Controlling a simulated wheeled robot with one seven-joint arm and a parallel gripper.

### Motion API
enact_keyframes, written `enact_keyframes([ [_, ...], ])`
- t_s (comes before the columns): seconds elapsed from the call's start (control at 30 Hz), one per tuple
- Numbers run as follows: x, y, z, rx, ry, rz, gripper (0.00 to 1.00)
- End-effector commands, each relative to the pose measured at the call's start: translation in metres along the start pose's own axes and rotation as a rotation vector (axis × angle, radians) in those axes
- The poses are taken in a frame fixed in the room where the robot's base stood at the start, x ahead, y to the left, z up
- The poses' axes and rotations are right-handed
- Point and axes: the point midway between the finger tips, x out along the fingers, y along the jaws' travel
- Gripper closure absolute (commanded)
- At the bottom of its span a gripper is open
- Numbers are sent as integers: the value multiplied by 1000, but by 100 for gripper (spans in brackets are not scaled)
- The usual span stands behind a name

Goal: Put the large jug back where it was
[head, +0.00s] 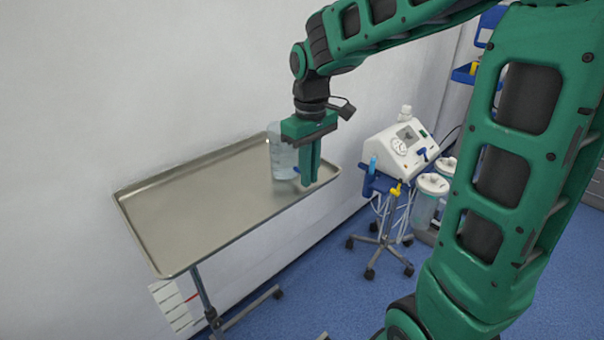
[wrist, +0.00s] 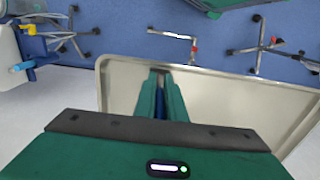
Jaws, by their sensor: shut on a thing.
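The large jug (head: 281,157) is clear, pale blue and upright at the far right end of a metal tray table (head: 190,215). Its base is at or just above the tray surface; I cannot tell which. My gripper (head: 308,181) points down on the jug's right side, shut on it, with a bit of blue showing by the fingers. In the wrist view, my gripper (wrist: 160,92) has its fingers close together over the tray (wrist: 225,95), with a dark blue strip between them. The jug's body is not clearly seen there.
The tray has a raised rim and its left and middle are bare. A wall runs behind it. A white medical device on a wheeled stand (head: 404,142) and canisters (head: 430,190) stand to the right. Blue floor (head: 330,290) is open in front.

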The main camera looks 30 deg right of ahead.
Motion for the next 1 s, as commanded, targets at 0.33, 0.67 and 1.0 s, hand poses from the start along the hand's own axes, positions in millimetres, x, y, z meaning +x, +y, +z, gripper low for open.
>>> enact_keyframes([
  [0.33,2,0,0,0,0,0,85],
  [0.67,1,-1,0,-2,0,0,71],
  [1.0,-36,-1,-1,-2,4,2,71],
])
